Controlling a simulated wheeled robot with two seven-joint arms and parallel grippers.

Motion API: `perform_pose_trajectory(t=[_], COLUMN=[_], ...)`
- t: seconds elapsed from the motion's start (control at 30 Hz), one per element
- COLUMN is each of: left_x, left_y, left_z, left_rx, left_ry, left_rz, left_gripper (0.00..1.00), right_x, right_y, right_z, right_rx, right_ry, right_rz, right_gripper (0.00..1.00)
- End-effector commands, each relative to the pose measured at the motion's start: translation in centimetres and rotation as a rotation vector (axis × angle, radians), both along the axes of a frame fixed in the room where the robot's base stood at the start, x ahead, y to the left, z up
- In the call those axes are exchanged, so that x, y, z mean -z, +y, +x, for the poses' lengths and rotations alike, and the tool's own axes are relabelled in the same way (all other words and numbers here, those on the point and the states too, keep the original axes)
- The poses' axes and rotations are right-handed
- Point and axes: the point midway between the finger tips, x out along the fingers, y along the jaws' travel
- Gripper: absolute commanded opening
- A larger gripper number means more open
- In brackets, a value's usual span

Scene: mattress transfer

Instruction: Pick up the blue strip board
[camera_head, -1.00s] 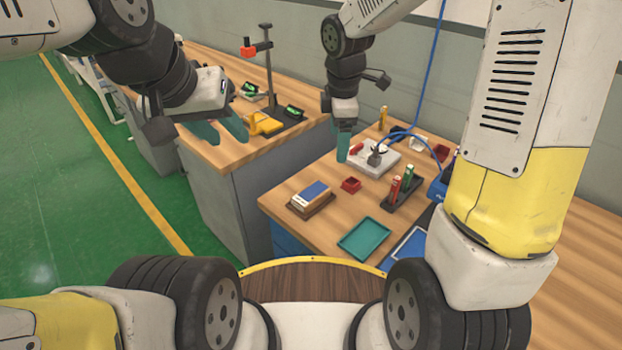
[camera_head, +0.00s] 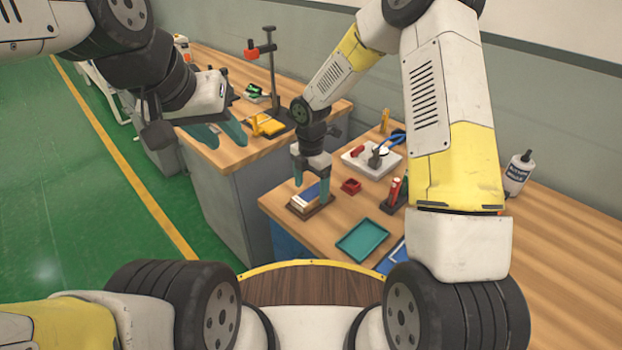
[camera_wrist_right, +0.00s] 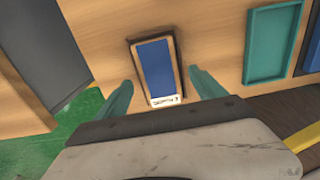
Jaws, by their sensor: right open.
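The blue strip board (camera_head: 309,193) is a flat block with a blue top and a pale label end. It lies on a brown wooden base (camera_head: 325,207) on the nearer table. It also shows in the right wrist view (camera_wrist_right: 156,68), ahead of and between the fingertips. My right gripper (camera_head: 311,177) points down above the board with its teal fingers apart. In the right wrist view my right gripper (camera_wrist_right: 157,86) is open and empty, one finger on each side of the board's near end. My left gripper (camera_head: 226,138) is open and empty near the farther table's edge.
A teal tray (camera_head: 361,241) lies right of the board. A small red box (camera_head: 351,186) and a white plate with tools (camera_head: 371,160) are behind it. A black holder with a red item (camera_head: 394,195) stands further right. A stand (camera_head: 272,75) is on the farther table.

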Motion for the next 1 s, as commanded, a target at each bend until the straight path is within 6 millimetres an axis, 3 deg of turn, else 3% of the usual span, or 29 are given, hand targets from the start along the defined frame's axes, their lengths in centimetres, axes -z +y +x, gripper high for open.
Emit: perform_pose_trajectory(t=[0.13, 0.43, 0.77, 1.0], left_x=[0.0, 0.0, 0.0, 0.0], left_y=[0.0, 0.0, 0.0, 0.0], left_z=[0.0, 0.0, 0.0, 0.0], left_rx=[0.0, 0.0, 0.0, 0.0], left_ry=[0.0, 0.0, 0.0, 0.0], left_rz=[0.0, 0.0, 0.0, 0.0], left_gripper=[0.36, 0.36, 0.36, 0.36], right_x=[1.8, 2.2, 2.1, 2.1], right_y=[0.0, 0.0, 0.0, 0.0], right_z=[0.0, 0.0, 0.0, 0.1], right_rx=[-0.001, 0.001, 0.001, 0.001], right_ry=[0.001, -0.001, -0.001, -0.002], right_rz=[-0.001, 0.0, 0.0, 0.001], right_gripper=[0.8, 0.78, 0.13, 0.1])
